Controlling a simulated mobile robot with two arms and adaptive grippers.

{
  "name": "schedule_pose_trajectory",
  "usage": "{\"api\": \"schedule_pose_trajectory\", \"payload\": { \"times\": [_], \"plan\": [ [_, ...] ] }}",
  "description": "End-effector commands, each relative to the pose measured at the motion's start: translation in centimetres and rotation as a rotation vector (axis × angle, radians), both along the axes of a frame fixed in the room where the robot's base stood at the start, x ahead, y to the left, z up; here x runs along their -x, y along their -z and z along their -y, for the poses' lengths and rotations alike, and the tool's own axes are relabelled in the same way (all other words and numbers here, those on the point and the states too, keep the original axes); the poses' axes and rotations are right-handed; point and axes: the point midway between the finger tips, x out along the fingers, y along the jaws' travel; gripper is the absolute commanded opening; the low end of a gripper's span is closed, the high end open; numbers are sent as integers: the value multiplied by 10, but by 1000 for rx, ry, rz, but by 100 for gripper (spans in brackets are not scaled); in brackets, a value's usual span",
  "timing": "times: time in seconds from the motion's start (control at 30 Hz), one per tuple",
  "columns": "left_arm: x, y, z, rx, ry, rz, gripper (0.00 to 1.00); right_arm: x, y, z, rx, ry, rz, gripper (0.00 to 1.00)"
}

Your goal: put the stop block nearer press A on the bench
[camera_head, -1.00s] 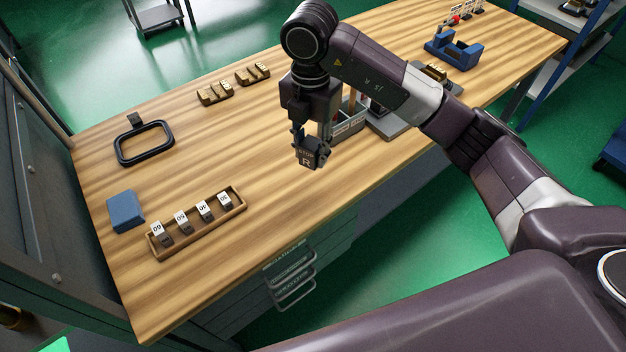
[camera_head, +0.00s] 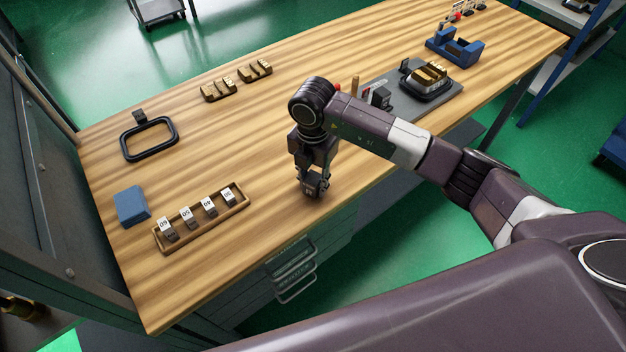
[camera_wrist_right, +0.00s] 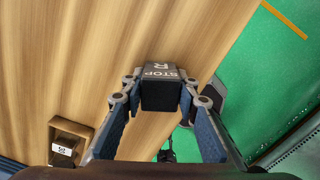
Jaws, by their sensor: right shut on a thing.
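The stop block (camera_head: 312,187) is a dark block; its face reads "STOP R" in the right wrist view (camera_wrist_right: 163,75). My right gripper (camera_head: 313,180) is shut on it, with a blue-padded finger on each side in the right wrist view. The block is upright, low over the wooden bench (camera_head: 250,130) near its front edge. I cannot tell whether it touches the wood. A grey base plate (camera_head: 452,92) with a black fixture (camera_head: 428,90) stands right of my arm, partly hidden by it. No press A label is readable. My left gripper is not in view.
A wooden tray (camera_head: 244,203) with several numbered tags lies left of the gripper. A blue block (camera_head: 131,206), a black frame (camera_head: 150,153), small wooden holders (camera_head: 218,96) and a blue cradle (camera_head: 454,52) also stand on the bench. The wood around the gripper is clear.

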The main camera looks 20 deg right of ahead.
Motion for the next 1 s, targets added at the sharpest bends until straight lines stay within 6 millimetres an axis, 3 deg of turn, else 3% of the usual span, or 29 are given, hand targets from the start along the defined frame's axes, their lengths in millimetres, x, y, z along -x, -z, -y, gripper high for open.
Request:
{"api": "schedule_pose_trajectory", "payload": {
  "times": [0.23, 0.27, 0.4, 0.8, 1.0],
  "plan": [
    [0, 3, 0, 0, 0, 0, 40, -1, 1, -1, -2, -1, 2, 0],
    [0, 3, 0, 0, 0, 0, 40, 0, 3, 0, -1, -1, -1, 29],
    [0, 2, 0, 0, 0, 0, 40, 0, 2, 0, -1, -1, -1, 45],
    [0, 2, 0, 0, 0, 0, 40, -1, -5, -1, -2, -1, 2, 46],
    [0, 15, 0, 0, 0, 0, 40, -2, -39, -1, -2, -2, 6, 46]
  ]
}}
